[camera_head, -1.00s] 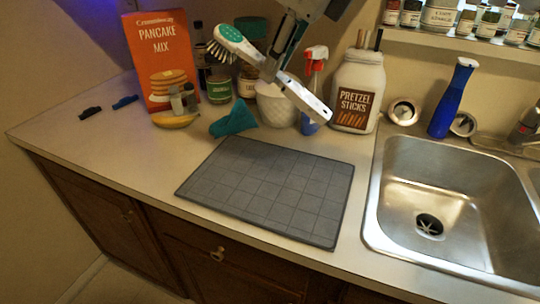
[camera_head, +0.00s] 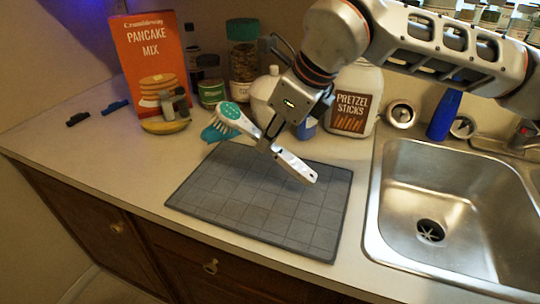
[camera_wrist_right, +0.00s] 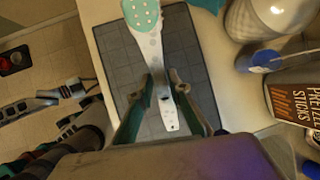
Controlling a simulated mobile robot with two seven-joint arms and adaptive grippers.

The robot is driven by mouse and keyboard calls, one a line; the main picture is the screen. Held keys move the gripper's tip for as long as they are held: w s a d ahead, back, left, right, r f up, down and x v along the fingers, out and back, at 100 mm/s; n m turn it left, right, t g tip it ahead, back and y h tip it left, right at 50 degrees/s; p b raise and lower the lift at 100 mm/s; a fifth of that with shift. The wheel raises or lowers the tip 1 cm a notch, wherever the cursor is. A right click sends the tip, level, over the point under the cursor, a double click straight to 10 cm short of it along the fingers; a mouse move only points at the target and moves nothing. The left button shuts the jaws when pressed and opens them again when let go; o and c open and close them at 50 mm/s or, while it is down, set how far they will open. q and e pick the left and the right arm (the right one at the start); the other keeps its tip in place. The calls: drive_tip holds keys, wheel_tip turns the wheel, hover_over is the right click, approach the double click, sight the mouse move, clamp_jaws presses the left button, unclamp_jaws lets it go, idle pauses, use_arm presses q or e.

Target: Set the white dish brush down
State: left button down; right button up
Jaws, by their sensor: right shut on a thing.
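The white dish brush (camera_head: 296,165) has a teal-backed head with bristles and a long white handle. My right gripper (camera_head: 268,147) is shut on its handle near the middle. The brush is held tilted, head up to the left and handle end lower right, over the grey gridded mat (camera_head: 230,205). In the right wrist view the brush (camera_wrist_right: 150,45) lies between the fingers of my right gripper (camera_wrist_right: 162,82), with the mat behind it. Any gap between handle and mat is hard to judge. My left gripper does not show in the head view; grey arm parts show at the left of the wrist view.
A teal cloth (camera_head: 216,131), a pancake mix box (camera_head: 152,65), and several jars stand behind the mat. A pretzel sticks jar (camera_head: 352,100) stands at the back right. The sink (camera_head: 450,195) lies to the right. The mat's front is clear.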

sight(274, 149)
drive_tip(key=shift+f, duration=2.3)
drive_tip(key=shift+f, duration=0.2)
drive_tip(key=o, duration=1)
drive_tip(key=shift+r, duration=0.1)
drive_tip(key=shift+d+r, duration=0.15)
drive_tip(key=shift+r, duration=0.35)
drive_tip(key=v, duration=1.1)
drive_tip(key=shift+s, duration=0.15)
